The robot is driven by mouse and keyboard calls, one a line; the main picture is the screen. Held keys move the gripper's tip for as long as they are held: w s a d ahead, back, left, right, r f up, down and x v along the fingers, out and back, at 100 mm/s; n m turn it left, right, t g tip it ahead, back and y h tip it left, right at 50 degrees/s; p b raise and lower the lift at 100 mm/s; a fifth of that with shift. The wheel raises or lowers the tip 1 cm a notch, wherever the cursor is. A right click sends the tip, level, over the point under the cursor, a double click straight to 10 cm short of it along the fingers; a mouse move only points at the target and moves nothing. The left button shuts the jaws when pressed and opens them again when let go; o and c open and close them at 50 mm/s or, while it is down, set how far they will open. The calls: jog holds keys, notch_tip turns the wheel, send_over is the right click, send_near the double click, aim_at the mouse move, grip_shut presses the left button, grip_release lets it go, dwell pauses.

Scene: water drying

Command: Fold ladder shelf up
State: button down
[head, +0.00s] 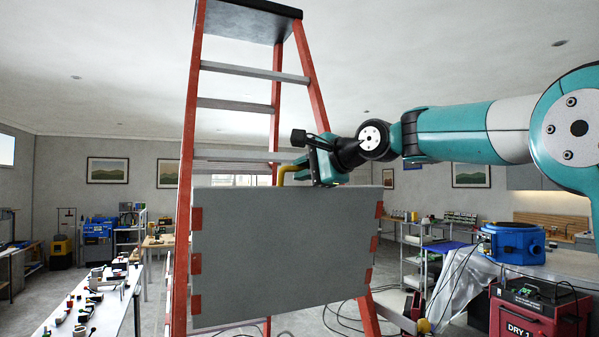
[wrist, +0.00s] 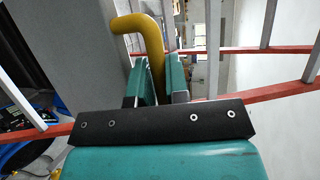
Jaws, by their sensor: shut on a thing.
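An orange-red stepladder (head: 188,130) with grey steps stands in front of me in the head view. Its grey shelf panel (head: 283,255), with red tabs along both sides, faces me nearly upright across the lower ladder. A yellow bent handle (head: 285,173) sticks up at the panel's top edge. My gripper (head: 303,168) is at that edge, shut on the handle. In the wrist view the yellow handle (wrist: 152,45) runs between the teal fingers (wrist: 160,82), and the grey panel (wrist: 65,45) is at upper left. The panel hides the ladder's lower middle.
A table with small items (head: 85,310) stands at left. At right are a red DRY 1 case (head: 540,310), a blue machine (head: 513,243) on a covered bench, and a grey shelf rack (head: 420,255). Cables lie on the floor behind the ladder.

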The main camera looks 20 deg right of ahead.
jog(key=shift+w+a+r+g, duration=0.1)
jog(key=shift+w+r+g, duration=0.15)
jog(key=shift+w, duration=0.7)
jog(key=shift+r, duration=0.1)
jog(key=c, duration=1.4)
grip_release()
jog(key=shift+w, duration=0.1)
jog(key=shift+o, duration=1.4)
jog(key=shift+w, duration=0.15)
